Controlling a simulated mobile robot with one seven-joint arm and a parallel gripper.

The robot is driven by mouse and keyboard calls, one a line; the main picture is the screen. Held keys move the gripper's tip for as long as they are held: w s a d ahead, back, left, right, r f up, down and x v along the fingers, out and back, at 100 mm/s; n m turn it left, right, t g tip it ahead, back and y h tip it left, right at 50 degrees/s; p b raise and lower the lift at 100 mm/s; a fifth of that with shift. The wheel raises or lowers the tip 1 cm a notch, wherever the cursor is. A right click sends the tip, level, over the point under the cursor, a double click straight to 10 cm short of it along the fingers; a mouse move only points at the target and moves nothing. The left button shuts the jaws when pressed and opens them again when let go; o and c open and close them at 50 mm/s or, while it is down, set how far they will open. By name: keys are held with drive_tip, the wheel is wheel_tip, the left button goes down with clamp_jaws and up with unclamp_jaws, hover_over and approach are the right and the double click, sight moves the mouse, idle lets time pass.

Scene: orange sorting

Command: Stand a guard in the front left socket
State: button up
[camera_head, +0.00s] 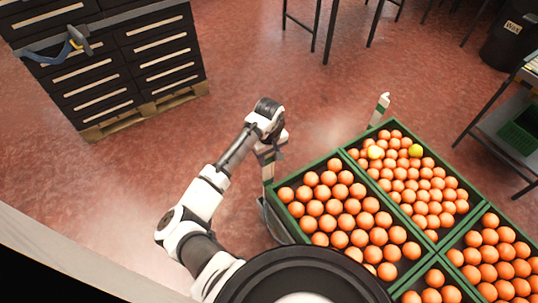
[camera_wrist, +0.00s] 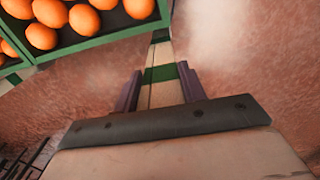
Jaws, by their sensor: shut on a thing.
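My gripper (camera_head: 268,152) is beside the left corner of the green-rimmed orange bin (camera_head: 310,163). In the wrist view its two purple fingers (camera_wrist: 160,88) are shut on a pale guard with a green band (camera_wrist: 160,74). The held guard shows in the head view as a pale upright piece (camera_head: 267,171) below the gripper, close to the bin's corner. I cannot tell whether its lower end touches a socket; no socket shows clearly. Another white guard with a green band (camera_head: 380,108) stands upright, slightly tilted in the picture, at the bin's far corner.
The bin's compartments hold many oranges (camera_head: 340,208), with two yellowish fruits (camera_head: 416,151) in the far one. A black drawer cabinet (camera_head: 120,60) on a pallet stands at upper left. A metal table (camera_head: 510,125) is at right. Red floor (camera_head: 330,90) is open behind the bin.

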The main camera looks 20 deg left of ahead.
sight(269, 170)
drive_tip(key=shift+f+b, duration=1.35)
drive_tip(key=shift+f, duration=2.85)
drive_tip(key=o, duration=1.4)
drive_tip(key=shift+o, duration=0.2)
drive_tip(key=shift+r, duration=0.1)
wheel_tip(269, 170, up, 14)
drive_tip(key=shift+f+p, duration=0.15)
drive_tip(key=shift+p, duration=0.45)
